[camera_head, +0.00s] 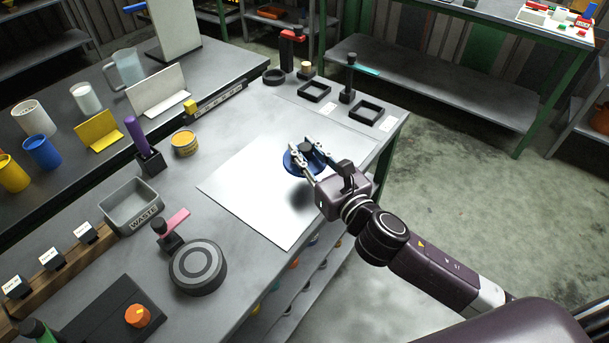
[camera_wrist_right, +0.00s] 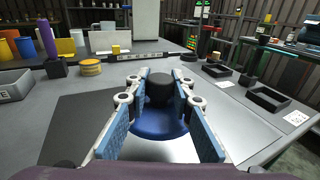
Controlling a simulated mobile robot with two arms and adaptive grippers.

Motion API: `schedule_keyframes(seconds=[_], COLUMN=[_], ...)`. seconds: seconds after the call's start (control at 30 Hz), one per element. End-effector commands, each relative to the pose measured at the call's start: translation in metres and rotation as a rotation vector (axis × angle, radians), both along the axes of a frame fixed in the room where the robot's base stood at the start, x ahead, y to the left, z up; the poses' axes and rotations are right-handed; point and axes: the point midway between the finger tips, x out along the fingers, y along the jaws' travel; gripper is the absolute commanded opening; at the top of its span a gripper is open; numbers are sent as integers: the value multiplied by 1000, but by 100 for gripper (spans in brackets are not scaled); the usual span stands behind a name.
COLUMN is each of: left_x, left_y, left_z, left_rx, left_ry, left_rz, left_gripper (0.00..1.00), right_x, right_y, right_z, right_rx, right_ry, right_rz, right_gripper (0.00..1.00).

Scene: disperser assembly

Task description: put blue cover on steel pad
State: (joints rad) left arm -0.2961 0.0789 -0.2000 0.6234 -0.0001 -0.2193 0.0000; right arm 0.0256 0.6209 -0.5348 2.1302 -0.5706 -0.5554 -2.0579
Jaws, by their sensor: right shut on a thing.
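The blue cover (camera_head: 291,163) is a round blue disc with a dark knob on top. My right gripper (camera_head: 307,149) is shut on it at the knob, and the cover looks level. In the right wrist view the blue cover (camera_wrist_right: 152,131) shows below the dark knob, between the two fingers. The steel pad (camera_head: 239,187) is a bright flat sheet on the workbench. The cover hangs over its right part, with a dark shadow on the sheet below it, so it looks raised off the pad. My left gripper is not in view.
A grey waste bin (camera_head: 131,207), a round dark weight (camera_head: 198,267) and a yellow tin (camera_head: 185,143) stand left of the pad. Black square frames (camera_head: 366,110) lie behind it. The rest of the pad is bare. The bench edge runs close on the right.

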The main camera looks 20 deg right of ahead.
Motion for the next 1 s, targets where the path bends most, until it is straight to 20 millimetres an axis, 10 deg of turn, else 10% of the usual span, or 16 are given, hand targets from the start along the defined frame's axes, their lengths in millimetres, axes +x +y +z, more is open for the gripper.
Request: schedule_keyframes(seconds=[0.5, 0.93, 1.0], left_x=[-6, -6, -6], left_y=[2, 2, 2], left_z=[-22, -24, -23], left_rx=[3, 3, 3], left_ry=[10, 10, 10], left_rz=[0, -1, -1], left_gripper=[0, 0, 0], right_x=[0, 0, 0], right_y=[0, 0, 0], right_z=[-66, -72, -73], right_rx=[2, 0, 0], right_ry=[-1, -4, -1], right_rz=[-1, 1, 0], right_gripper=[0, 0, 28])
